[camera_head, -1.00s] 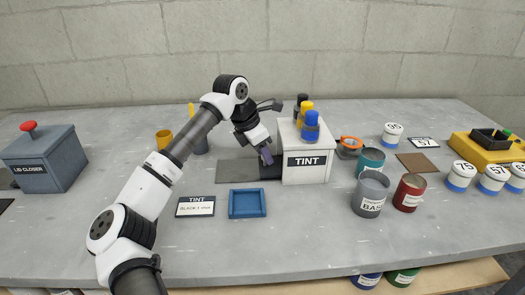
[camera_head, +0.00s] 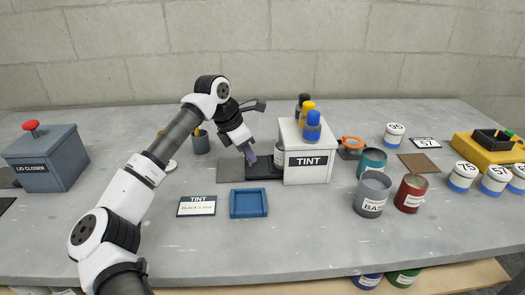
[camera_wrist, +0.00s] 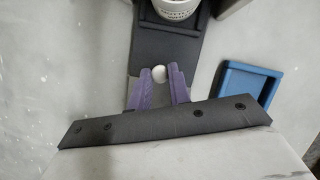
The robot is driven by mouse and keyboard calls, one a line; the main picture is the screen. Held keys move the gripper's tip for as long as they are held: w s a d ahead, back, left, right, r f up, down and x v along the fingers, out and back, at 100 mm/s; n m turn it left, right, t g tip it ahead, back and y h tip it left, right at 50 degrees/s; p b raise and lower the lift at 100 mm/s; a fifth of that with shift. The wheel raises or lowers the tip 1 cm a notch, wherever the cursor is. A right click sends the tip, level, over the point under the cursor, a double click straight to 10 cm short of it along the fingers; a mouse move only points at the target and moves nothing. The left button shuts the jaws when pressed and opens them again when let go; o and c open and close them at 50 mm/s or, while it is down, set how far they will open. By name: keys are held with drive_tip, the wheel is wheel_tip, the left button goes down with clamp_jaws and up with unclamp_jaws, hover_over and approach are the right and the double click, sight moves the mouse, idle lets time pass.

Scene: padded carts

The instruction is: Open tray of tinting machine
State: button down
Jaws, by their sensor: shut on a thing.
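The tinting machine (camera_head: 307,155) is a white box marked TINT with black, yellow and blue canisters on top. Its dark tray (camera_head: 262,168) sticks out from its left side over a grey mat. In the wrist view the tray (camera_wrist: 165,45) carries a white labelled can (camera_wrist: 178,8) at its inner end. My gripper (camera_head: 249,156) is at the tray's outer end. In the wrist view its purple fingers (camera_wrist: 159,78) are shut on a round white knob (camera_wrist: 159,74) at that end.
Paint cans (camera_head: 373,192) and white jars (camera_head: 463,177) stand to the right. The lid closer (camera_head: 47,157) is far left.

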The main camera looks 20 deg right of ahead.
drive_tip(key=a, duration=0.2)
drive_tip(key=w+a, duration=0.1)
drive_tip(key=a, duration=0.2)
drive_tip(key=w+a, duration=0.1)
drive_tip(key=a, duration=0.1)
drive_tip(key=shift+a, duration=0.25)
drive_tip(key=c, duration=1.3)
unclamp_jaws()
drive_tip(key=shift+r, duration=0.1)
drive_tip(key=v, duration=1.3)
drive_tip(key=shift+r, duration=0.3)
drive_tip(key=shift+s, duration=0.1)
